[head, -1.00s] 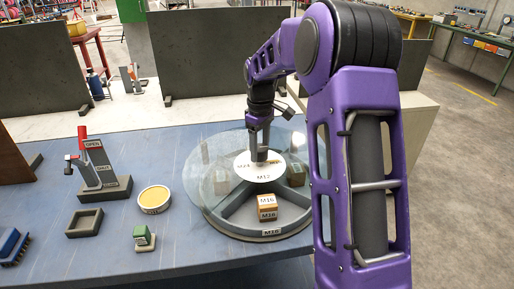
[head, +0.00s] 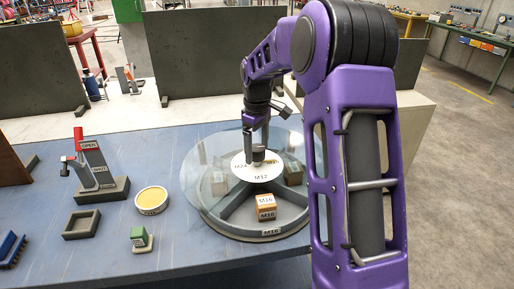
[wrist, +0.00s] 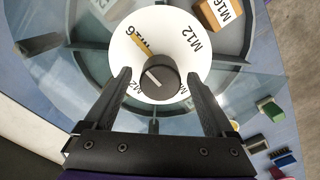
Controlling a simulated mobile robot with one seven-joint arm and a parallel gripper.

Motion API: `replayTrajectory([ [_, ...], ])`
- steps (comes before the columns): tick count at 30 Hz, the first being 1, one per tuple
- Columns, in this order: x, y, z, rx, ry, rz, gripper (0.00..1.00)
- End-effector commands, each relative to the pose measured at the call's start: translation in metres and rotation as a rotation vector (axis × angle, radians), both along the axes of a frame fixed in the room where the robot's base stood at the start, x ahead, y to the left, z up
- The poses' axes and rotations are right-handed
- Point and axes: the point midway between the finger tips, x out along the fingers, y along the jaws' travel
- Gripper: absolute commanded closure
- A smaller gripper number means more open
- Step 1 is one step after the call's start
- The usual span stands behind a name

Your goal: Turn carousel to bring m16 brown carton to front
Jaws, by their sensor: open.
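The round carousel (head: 262,232) has spoked compartments under a clear cover. The brown carton marked M16 (head: 266,208) sits in its front compartment, close to the M16 label on the front rim; the carton also shows at top right in the wrist view (wrist: 217,13). A white dial (head: 250,174) with a yellow mark and a dark knob (head: 258,154) stands at the centre. My gripper (wrist: 158,76) is open. In the wrist view its fingers lie on either side of the knob (wrist: 161,77), with gaps. Whether the fingertips reach down to knob height is unclear.
A lever stand marked OPEN and SHUT (head: 98,175) has its red handle up at the left. A yellow-topped round tin (head: 152,200), a square dark tray (head: 82,223), a green block (head: 139,236) and a blue brush-like item (head: 10,247) lie left of the carousel.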

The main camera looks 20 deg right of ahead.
Motion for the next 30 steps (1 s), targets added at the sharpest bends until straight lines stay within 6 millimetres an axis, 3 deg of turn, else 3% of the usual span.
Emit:
replayTrajectory([
  [8, 0.000, 0.000, 0.012, 0.000, -0.001, -0.001, 0.11],
  [24, 0.001, 0.000, 0.135, 0.000, -0.004, 0.000, 0.11],
  [30, 0.000, 0.000, 0.164, 0.000, -0.003, 0.000, 0.11],
])
